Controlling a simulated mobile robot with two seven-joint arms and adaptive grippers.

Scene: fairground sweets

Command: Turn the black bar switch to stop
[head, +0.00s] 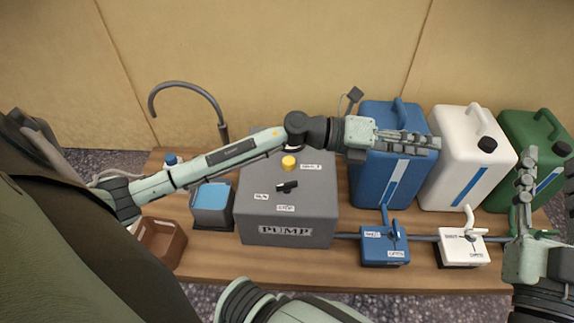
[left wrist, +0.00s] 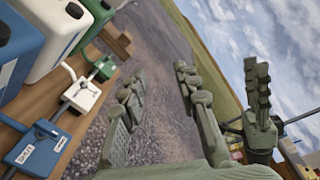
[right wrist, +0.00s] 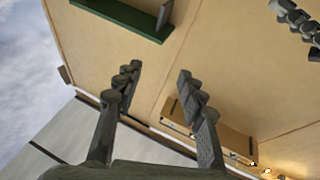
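The black bar switch (head: 288,187) sits on top of the grey pump box (head: 288,232). Its bar lies roughly left to right, its left end tipped slightly to the front. A small label (head: 261,197) that seems to read RUN is at its left; another (head: 286,208), seemingly STOP, is in front of it. My left gripper (head: 425,141) is over the blue canister, right of the switch and apart from it; its fingers are spread and empty in the left wrist view (left wrist: 160,80). My right gripper (right wrist: 158,75) is open and empty, at the far right in the head view (head: 545,165).
A yellow button (head: 289,162) is behind the switch. Blue (head: 365,180), white (head: 450,180) and green (head: 525,130) canisters stand at right, behind a blue valve box (head: 384,250) and a white one (head: 461,252). A blue-topped container (head: 212,200) and brown box (head: 160,243) are at left.

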